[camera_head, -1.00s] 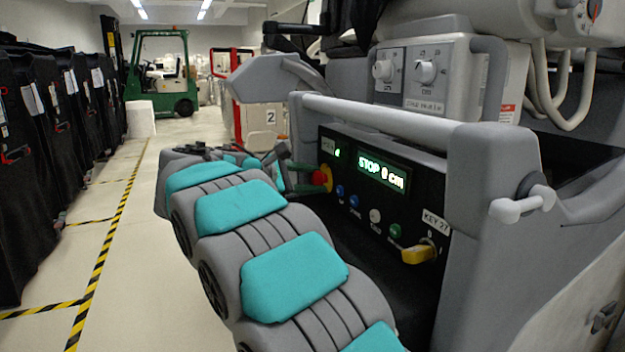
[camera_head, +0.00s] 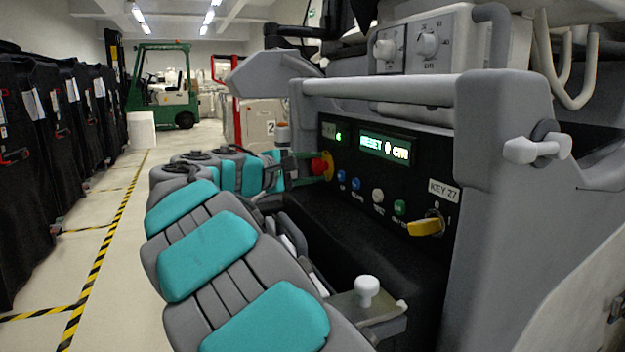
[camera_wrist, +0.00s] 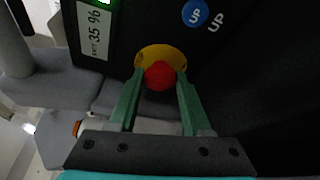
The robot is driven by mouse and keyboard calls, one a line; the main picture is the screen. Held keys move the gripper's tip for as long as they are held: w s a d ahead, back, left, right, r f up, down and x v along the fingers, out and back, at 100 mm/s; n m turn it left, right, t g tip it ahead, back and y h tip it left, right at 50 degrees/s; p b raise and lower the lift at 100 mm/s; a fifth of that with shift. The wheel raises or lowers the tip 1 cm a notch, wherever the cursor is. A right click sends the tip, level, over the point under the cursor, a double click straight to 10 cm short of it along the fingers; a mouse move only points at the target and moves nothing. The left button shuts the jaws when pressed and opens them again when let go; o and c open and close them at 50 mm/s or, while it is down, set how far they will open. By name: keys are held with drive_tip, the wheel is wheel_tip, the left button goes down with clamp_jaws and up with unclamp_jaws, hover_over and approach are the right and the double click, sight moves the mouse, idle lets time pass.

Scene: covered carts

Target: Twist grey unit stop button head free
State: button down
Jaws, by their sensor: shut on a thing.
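The red stop button head (camera_head: 321,166) sits on its yellow collar (camera_head: 331,172) at the left end of the black control panel of the grey unit (camera_head: 520,110). In the wrist view the red head (camera_wrist: 160,75) is in front of the yellow collar (camera_wrist: 168,53). My gripper (camera_wrist: 158,80) has its two green fingers on both sides of the red head, shut on it. In the head view my gripper (camera_head: 312,167) reaches the head from the left. The panel display (camera_head: 385,148) reads RESET with further small characters.
Blue, white and green buttons (camera_head: 378,196) and a yellow key switch (camera_head: 426,227) lie along the panel. A grey bar (camera_head: 380,88) runs above it. A small white knob (camera_head: 368,288) stands in front.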

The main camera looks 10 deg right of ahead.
drive_tip(key=shift+d+f+m+b, duration=0.1)
drive_tip(key=shift+m+b, duration=0.45)
drive_tip(key=shift+m, duration=0.05)
drive_tip(key=shift+c, duration=1.6)
unclamp_jaws()
drive_tip(key=f+v, duration=0.1)
drive_tip(key=v, duration=0.6)
drive_tip(key=shift+s+a+r+p, duration=0.25)
drive_tip(key=shift+a+r+p, duration=0.15)
drive_tip(key=shift+r+p, duration=0.05)
